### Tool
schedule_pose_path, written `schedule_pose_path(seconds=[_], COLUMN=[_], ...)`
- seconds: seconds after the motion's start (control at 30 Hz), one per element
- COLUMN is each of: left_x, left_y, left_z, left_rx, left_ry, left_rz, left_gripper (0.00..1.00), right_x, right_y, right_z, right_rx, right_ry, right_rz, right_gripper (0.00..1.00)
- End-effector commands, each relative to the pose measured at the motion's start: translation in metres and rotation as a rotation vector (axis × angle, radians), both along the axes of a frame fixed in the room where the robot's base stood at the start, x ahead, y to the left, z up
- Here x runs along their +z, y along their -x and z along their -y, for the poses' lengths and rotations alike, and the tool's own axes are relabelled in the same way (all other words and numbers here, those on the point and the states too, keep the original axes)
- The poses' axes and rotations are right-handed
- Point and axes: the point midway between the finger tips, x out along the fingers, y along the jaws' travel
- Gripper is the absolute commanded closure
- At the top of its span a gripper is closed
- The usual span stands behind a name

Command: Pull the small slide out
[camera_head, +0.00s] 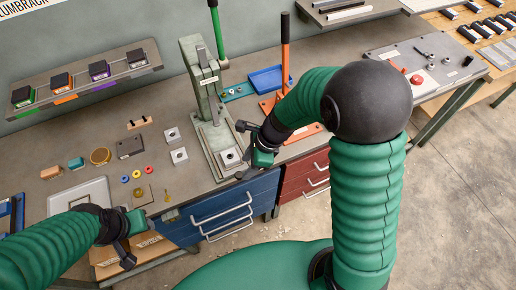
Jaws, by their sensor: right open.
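The grey-green press (203,85) with a green lever stands on the bench near the middle. A small light square piece with a dark centre, which looks like the small slide (229,157), sits at the front end of the press base (213,140). My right gripper (243,151) is open just right of this piece, close to the front edge of the bench. I cannot tell whether it touches the piece. My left gripper (130,238) is low at the left, over the front edge of the bench, away from the press; its fingers are unclear.
An orange-handled press (285,60) and a blue tray (268,79) stand right of the first press. Blue drawers (222,210) and red drawers (305,175) lie below.

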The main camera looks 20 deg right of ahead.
Motion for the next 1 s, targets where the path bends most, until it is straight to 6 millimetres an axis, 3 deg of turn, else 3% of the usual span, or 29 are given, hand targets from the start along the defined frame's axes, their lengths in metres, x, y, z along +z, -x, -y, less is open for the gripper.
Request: schedule_pose_path(seconds=[0.03,0.2,0.4,0.57,1.0], left_x=[0.005,0.010,0.011,0.012,0.010], left_y=[0.000,0.000,0.000,0.000,0.000], left_z=[0.000,0.000,0.000,0.000,0.000], left_rx=[0.000,0.000,0.000,0.000,0.000], left_ry=[0.000,0.000,0.000,0.000,0.000], left_rz=[0.000,0.000,0.000,0.000,0.000], left_gripper=[0.53,0.53,0.53,0.53,0.53], right_x=[0.018,0.062,0.094,0.101,0.096], right_y=[0.001,0.007,0.012,0.014,0.018], right_z=[0.006,0.024,0.038,0.041,0.041], right_rx=[0.000,-0.001,-0.001,-0.001,0.044], right_ry=[0.000,0.000,0.000,-0.001,0.018], right_rz=[0.007,0.005,0.000,-0.002,0.009], right_gripper=[0.53,0.53,0.53,0.53,0.53])
